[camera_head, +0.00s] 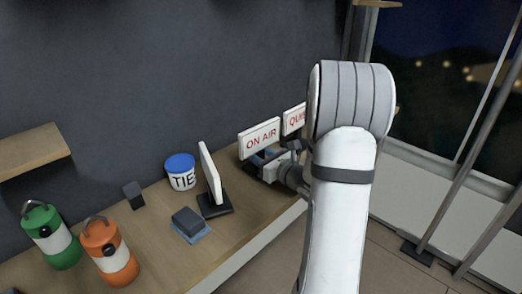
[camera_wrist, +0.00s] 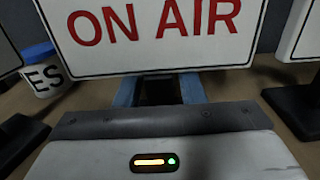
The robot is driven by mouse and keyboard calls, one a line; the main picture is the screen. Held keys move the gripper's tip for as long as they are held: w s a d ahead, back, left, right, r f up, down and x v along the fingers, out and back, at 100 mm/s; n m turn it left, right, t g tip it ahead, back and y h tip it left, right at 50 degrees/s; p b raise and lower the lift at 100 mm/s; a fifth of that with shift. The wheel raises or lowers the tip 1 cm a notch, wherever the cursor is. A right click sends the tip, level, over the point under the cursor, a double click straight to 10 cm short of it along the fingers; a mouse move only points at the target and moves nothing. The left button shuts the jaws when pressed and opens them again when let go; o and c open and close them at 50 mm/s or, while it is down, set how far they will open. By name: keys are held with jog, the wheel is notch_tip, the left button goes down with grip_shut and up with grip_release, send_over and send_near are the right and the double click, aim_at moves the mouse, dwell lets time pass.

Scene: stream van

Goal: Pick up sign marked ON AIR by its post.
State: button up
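The white ON AIR sign (camera_head: 259,138) has red letters and stands upright near the back of the wooden counter. It fills the upper part of the wrist view (camera_wrist: 165,35). My gripper (camera_head: 262,162) is low in front of it, under the board. In the wrist view its two blue fingers (camera_wrist: 160,90) stand apart, pointing forward beneath the sign's lower edge. A dark shape, apparently the post, shows between them. The fingertips are hidden by the board, and contact with the post cannot be seen.
A QUIET-like sign (camera_head: 293,119), partly hidden, stands right of ON AIR. An edge-on sign (camera_head: 210,172) stands left on a black base.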

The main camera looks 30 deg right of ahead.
grip_shut()
